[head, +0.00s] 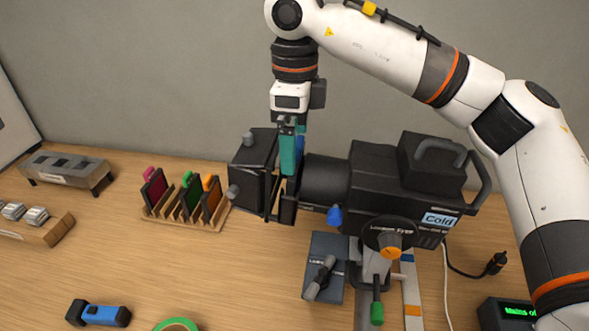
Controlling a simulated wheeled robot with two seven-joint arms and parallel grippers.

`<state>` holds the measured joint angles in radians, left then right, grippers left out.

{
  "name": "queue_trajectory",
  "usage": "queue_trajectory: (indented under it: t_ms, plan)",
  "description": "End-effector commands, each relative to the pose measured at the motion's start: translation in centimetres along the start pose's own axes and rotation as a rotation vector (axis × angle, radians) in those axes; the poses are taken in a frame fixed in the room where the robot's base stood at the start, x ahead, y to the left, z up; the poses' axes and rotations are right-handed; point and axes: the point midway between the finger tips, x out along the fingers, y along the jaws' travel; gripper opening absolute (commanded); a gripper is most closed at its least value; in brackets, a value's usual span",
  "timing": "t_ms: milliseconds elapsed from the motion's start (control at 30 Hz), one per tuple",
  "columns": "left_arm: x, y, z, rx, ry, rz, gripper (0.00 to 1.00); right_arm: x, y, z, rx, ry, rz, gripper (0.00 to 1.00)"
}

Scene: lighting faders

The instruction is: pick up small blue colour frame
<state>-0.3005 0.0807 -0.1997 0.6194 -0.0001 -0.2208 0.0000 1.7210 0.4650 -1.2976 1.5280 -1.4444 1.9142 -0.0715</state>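My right gripper (293,152) points straight down from above, over the slot between the black front box and the lens tube of the lamp (375,180). A teal finger shows. Beside it is a small blue piece (300,145), which may be the tab of the small blue colour frame. The rest of that frame is hidden or too small to make out. I cannot tell whether the fingers are closed on it. My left gripper is not in view.
A wooden rack (160,216) holds red, green and orange-tabbed frames. The lamp has a "Cold" label and side knobs. A blue torch (99,314), a green tape ring (176,325) and a small display box (507,314) lie near the front.

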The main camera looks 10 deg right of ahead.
Motion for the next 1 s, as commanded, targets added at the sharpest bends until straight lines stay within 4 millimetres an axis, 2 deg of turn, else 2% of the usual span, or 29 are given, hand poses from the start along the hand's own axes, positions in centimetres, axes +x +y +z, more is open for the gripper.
queue_trajectory:
  t_ms: [67,200,467,500,667,1000]
  plan:
    - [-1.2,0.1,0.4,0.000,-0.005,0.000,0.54,0.9,0.1,0.0,0.001,-0.003,-0.004,1.00]
    - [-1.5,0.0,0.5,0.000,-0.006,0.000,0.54,2.9,0.1,0.0,0.001,-0.001,-0.003,1.00]
    - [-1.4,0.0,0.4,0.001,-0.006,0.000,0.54,3.5,0.1,-0.1,0.001,0.000,-0.001,1.00]
    - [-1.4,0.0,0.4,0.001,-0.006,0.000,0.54,3.5,0.1,-0.1,0.001,0.000,-0.001,0.98]
    - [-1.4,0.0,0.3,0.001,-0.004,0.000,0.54,3.4,0.1,-0.1,0.001,0.000,-0.001,0.72]
    - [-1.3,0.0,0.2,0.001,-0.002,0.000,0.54,3.2,0.1,-0.1,0.001,0.001,0.000,0.72]
